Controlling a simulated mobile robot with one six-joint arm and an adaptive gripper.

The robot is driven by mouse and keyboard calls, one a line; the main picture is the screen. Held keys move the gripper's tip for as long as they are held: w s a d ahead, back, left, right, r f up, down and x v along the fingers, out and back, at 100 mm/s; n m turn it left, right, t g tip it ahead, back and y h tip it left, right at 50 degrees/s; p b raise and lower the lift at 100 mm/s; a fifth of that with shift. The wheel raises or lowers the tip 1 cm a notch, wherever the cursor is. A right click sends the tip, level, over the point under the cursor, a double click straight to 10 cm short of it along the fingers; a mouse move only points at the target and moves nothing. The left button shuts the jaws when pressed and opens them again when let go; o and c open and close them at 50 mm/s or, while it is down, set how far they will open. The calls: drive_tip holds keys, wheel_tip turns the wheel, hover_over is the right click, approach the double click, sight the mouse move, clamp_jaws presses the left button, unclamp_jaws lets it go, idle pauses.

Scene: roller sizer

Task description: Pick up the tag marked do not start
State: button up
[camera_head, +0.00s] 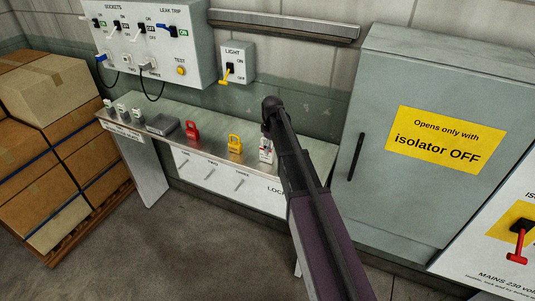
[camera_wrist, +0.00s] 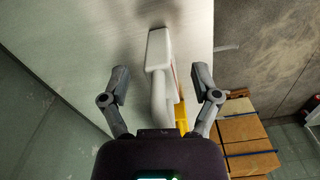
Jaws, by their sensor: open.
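A small white tag-like piece with red and dark marks (camera_head: 265,154) stands on the metal bench at its right, partly hidden by my arm; its wording is too small to read. In the wrist view, a white piece (camera_wrist: 160,85), likely the same tag, lies between my two spread fingers. My gripper (camera_wrist: 162,82) is open, with a gap visible on both sides of the white piece. In the head view my arm's dark end is above and beside the tag, and the fingers cannot be made out there.
The bench (camera_head: 213,144) also carries a red padlock (camera_head: 192,131), a yellow padlock (camera_head: 235,145) and a grey box (camera_head: 163,124). A grey cabinet (camera_head: 378,125) stands close on the right. The light switch box (camera_head: 236,63) is on the wall behind. Cartons (camera_head: 60,90) are stacked at left.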

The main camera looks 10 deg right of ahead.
sight(272, 149)
clamp_jaws()
idle(0.3)
drive_tip(key=shift+r, duration=0.1)
wheel_tip(272, 149, up, 2)
drive_tip(key=p, duration=0.2)
drive_tip(key=shift+r+p, duration=0.25)
drive_tip(key=shift+p, duration=0.1)
drive_tip(key=shift+s+r+p, duration=0.3)
drive_tip(key=shift+r+p, duration=0.3)
drive_tip(key=shift+p, duration=0.05)
drive_tip(key=s+a+r+p, duration=0.1)
drive_tip(key=s+a, duration=0.1)
drive_tip(key=s, duration=1.3)
drive_tip(key=shift+s, duration=0.15)
